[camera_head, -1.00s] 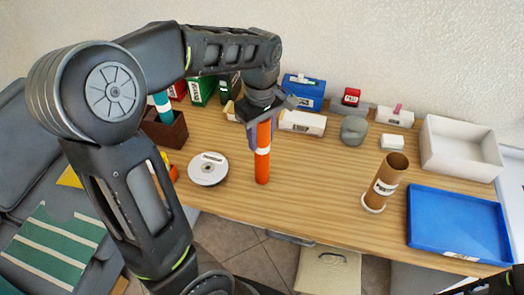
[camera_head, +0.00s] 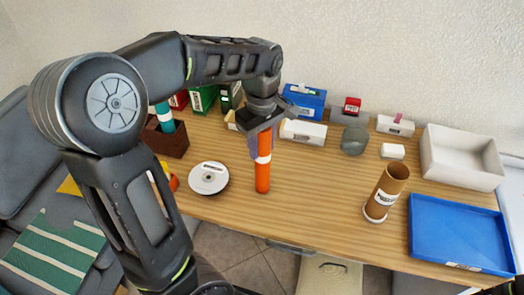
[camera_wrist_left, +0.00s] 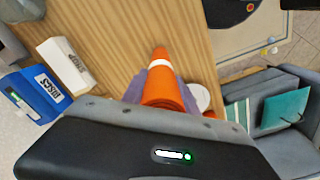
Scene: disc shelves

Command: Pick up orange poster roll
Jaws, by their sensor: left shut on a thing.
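I cannot tell whether the roll's lower end touches the table.
A white disc spindle (camera_head: 208,178) stands left of the roll. A brown tube in a round holder (camera_head: 387,190), a blue tray (camera_head: 459,236) and a white bin (camera_head: 462,157) are at right. Several boxes line the back. The table between roll and brown tube is clear.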

